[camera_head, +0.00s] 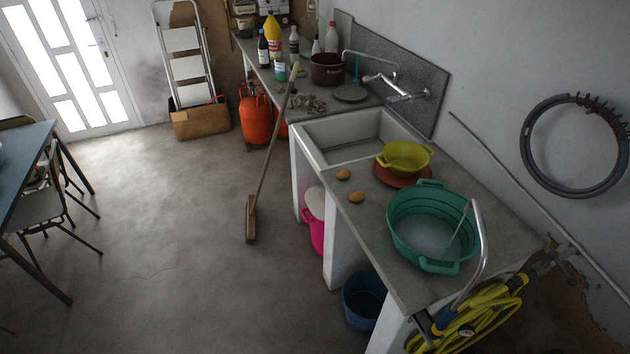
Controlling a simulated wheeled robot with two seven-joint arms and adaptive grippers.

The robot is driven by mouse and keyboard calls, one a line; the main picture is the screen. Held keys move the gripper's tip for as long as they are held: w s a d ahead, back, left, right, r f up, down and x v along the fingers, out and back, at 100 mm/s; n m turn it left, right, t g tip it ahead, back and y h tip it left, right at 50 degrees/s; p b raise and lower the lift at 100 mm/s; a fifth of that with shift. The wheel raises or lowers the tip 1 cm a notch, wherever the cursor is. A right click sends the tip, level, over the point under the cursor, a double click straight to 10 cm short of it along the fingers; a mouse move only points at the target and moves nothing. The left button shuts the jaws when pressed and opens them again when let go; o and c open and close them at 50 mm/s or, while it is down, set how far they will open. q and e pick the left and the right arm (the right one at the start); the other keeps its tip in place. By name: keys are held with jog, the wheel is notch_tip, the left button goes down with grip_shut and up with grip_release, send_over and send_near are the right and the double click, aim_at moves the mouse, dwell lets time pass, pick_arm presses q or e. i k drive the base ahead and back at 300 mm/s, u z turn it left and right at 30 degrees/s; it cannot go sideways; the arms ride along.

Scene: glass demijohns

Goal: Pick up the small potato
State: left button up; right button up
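Two potatoes lie on the grey stone counter (370,230), between the sink and the green basin. One potato (343,174) is near the sink's front corner. The other potato (356,197) lies a little nearer to me and to the right. They are close in size, and I cannot tell surely which is the smaller. Both lie apart from each other with nothing on top of them. Neither of my grippers shows in the head view.
A green basin (402,238) and a yellow colander (404,158) on a red dish stand right of the potatoes. A white sink (350,137) lies behind them. A broom (272,140) leans on the counter. Open floor (190,240) lies to the left.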

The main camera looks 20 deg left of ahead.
aim_at(341, 175)
jog(key=k, duration=0.3)
jog(key=u, duration=1.65)
jog(key=i, duration=1.35)
jog(key=u, duration=0.2)
